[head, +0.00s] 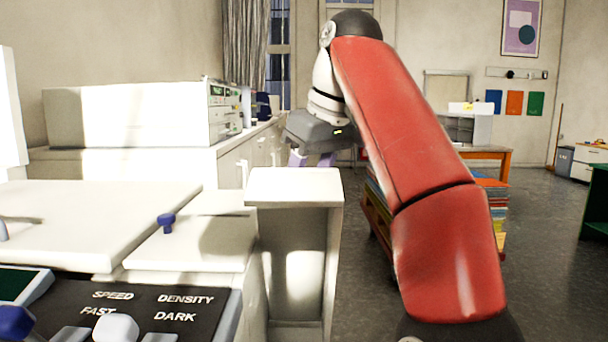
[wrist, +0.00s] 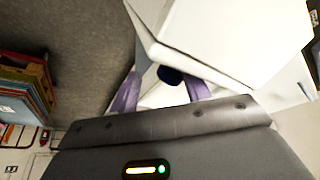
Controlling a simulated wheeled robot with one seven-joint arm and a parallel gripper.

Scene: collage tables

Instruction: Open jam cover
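A white copier (head: 100,215) fills the lower left of the head view. At its right side stands a white box-like part (head: 295,185) with a flat top, which may be the jam cover; I cannot tell for sure. My gripper (head: 312,158) is just beyond this part, its purple fingertips partly hidden behind the top edge. In the wrist view, my gripper (wrist: 162,90) is open, with its two fingers apart. Whether the fingers touch the knob is unclear.
A white counter with a machine (head: 130,115) is behind at left. A low shelf of coloured papers (head: 375,205) is behind my arm. Grey floor (head: 550,230) is open at right.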

